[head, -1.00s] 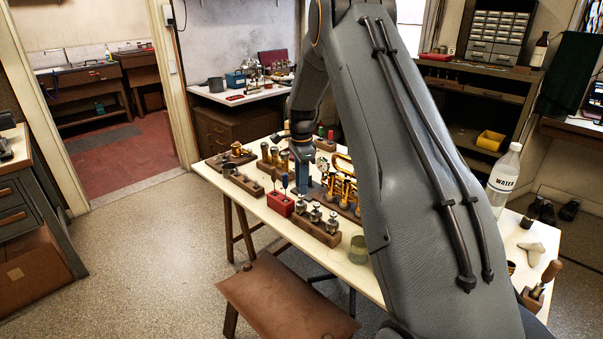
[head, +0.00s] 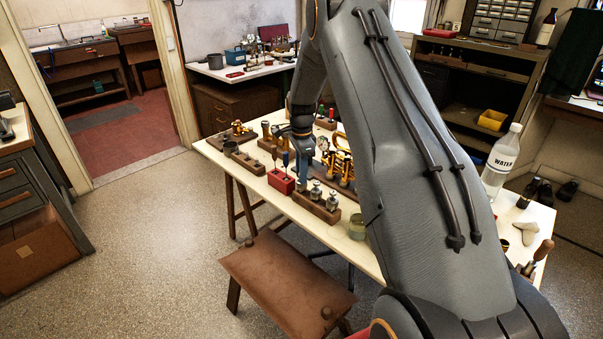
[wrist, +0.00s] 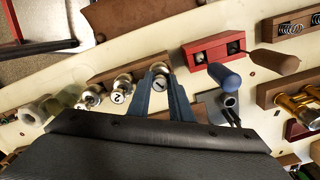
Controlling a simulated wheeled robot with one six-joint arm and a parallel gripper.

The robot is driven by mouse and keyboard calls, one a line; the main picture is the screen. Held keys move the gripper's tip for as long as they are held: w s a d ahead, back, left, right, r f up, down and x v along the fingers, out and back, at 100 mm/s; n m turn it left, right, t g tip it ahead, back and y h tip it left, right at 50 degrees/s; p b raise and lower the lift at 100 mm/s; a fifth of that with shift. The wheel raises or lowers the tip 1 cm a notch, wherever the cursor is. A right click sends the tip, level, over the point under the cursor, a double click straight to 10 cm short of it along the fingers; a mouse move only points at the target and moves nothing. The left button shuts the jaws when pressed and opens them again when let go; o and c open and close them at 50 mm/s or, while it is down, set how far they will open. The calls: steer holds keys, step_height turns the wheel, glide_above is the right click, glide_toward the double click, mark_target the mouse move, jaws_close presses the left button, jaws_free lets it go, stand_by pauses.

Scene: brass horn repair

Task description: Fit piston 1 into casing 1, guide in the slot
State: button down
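Piston 1, with a round cap marked 1 (wrist: 160,84), stands at one end of a wooden rack (wrist: 137,67) in the wrist view. My gripper (wrist: 161,78) has its two blue fingers on either side of it. The gap looks narrow; whether they press on the piston is unclear. Piston 2 (wrist: 117,96) stands beside it. In the head view my gripper (head: 303,170) is down at the left end of the piston rack (head: 316,209). The brass horn (head: 341,163) with its valve casings is right of it, partly behind my arm. Casing 1 and its slot cannot be made out.
A red block (head: 281,180) with upright tools stands close left of the piston rack; their handles reach near my gripper in the wrist view (wrist: 225,76). Other wooden holders stand behind. A glass jar (head: 357,227) is at the front edge. A water bottle (head: 502,158) stands right.

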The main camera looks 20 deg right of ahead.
step_height(320, 180, up, 10)
steer(key=p, duration=0.3)
stand_by(1.8)
steer(key=shift+w+a, duration=0.1)
stand_by(0.4)
